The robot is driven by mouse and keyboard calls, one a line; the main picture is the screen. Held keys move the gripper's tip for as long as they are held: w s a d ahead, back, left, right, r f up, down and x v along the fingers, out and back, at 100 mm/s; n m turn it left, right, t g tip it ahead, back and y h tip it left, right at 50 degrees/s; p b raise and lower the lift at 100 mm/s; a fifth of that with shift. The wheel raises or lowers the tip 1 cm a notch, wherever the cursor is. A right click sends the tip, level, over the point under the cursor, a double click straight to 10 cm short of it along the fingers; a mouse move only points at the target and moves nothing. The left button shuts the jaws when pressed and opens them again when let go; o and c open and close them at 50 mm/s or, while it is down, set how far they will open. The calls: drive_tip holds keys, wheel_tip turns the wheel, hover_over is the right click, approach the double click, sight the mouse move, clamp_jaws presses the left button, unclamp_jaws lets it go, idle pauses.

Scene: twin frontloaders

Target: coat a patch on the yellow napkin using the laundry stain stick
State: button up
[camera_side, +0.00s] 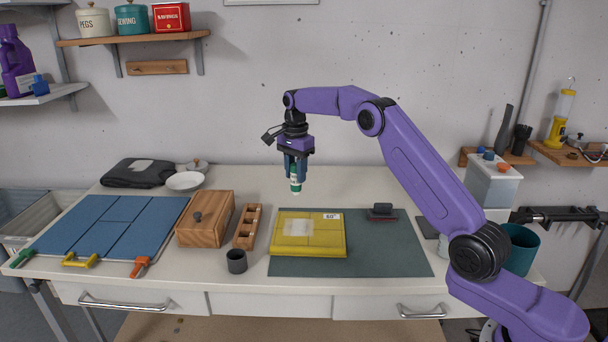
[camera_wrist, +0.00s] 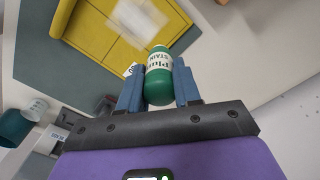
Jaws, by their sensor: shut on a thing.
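The yellow napkin (camera_side: 326,242) lies folded flat on the dark green mat, with a pale whitish patch (camera_side: 297,227) on its upper left part. The napkin also shows in the wrist view (camera_wrist: 92,28), where the pale patch (camera_wrist: 137,20) looks blurred. My gripper (camera_side: 296,168) is shut on the laundry stain stick (camera_side: 296,182), a green and white tube. It holds the stick above the table, apart from the napkin and behind it in the side view. In the wrist view the stick (camera_wrist: 158,85) sits between the two blue fingers, its lettering partly readable.
The green mat (camera_side: 390,262) has a dark brush-like item (camera_side: 381,211) at its back. A white dish (camera_side: 185,181) lies farther back. The mat's right side is clear.

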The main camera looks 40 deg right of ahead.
sight(298, 194)
drive_tip(key=shift+w+a+f, duration=0.1)
drive_tip(key=shift+w+a, duration=0.25)
drive_tip(key=shift+f, duration=3.75)
drive_tip(key=shift+s+a+f, duration=0.2)
drive_tip(key=shift+s+a, duration=0.25)
drive_tip(key=shift+a, duration=0.1)
drive_tip(key=shift+s+a, duration=2.9)
drive_tip(key=shift+a, duration=0.15)
drive_tip(key=shift+s+d, duration=0.25)
drive_tip(key=shift+d, duration=0.05)
drive_tip(key=shift+w+d, duration=0.1)
drive_tip(key=shift+d, duration=0.45)
drive_tip(key=shift+w+d, duration=2.95)
drive_tip(key=shift+d, duration=0.4)
drive_tip(key=shift+s+d, duration=0.4)
drive_tip(key=shift+s, duration=0.1)
drive_tip(key=shift+s+a, duration=0.5)
drive_tip(key=shift+a, duration=0.2)
drive_tip(key=shift+s+a, duration=2.85)
drive_tip(key=shift+a, duration=0.15)
drive_tip(key=shift+s+d, duration=0.4)
drive_tip(key=shift+d, duration=0.25)
drive_tip(key=shift+w+d, duration=3.2)
drive_tip(key=shift+d, duration=0.15)
drive_tip(key=shift+w+d+r, duration=0.1)
drive_tip(key=shift+w+d, duration=0.05)
drive_tip(key=shift+w, duration=0.05)
wheel_tip(298, 194, up, 8)
